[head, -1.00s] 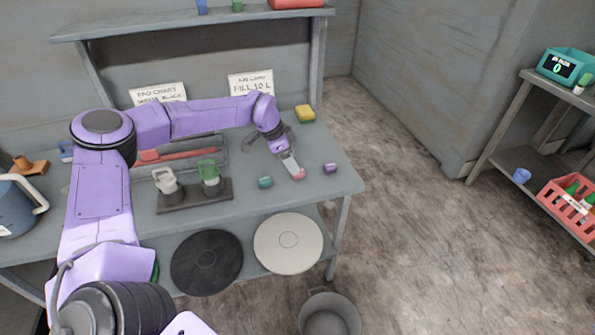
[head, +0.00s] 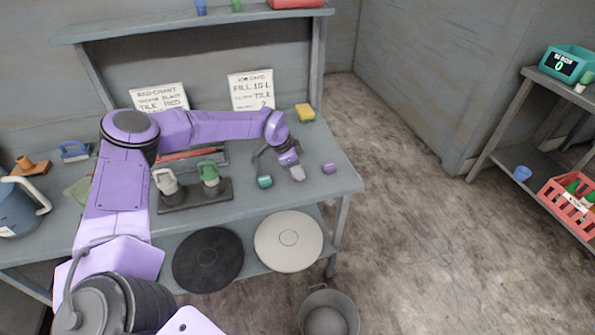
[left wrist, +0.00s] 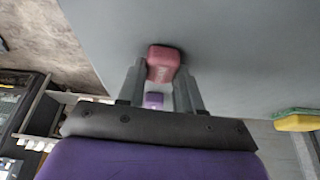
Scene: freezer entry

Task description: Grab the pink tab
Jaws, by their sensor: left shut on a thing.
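The pink tab (left wrist: 163,63) is a small rounded block between the two grey fingertips of my left gripper (left wrist: 160,75) in the left wrist view. The fingers are shut on its sides. In the head view my left gripper (head: 297,174) points down at the right part of the workbench, and its fingers hide most or all of the pink tab. A teal tab (head: 265,181) lies just left of the gripper. A purple tab (head: 329,168) lies to its right. My right gripper is not in view.
A dark stand with a white-topped jug (head: 166,182) and a green-topped one (head: 209,176) is left of the tabs. A yellow sponge (head: 304,112) lies behind the gripper. Black and white discs (head: 288,243) rest on the lower shelf. A grey bucket (head: 328,314) stands on the floor.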

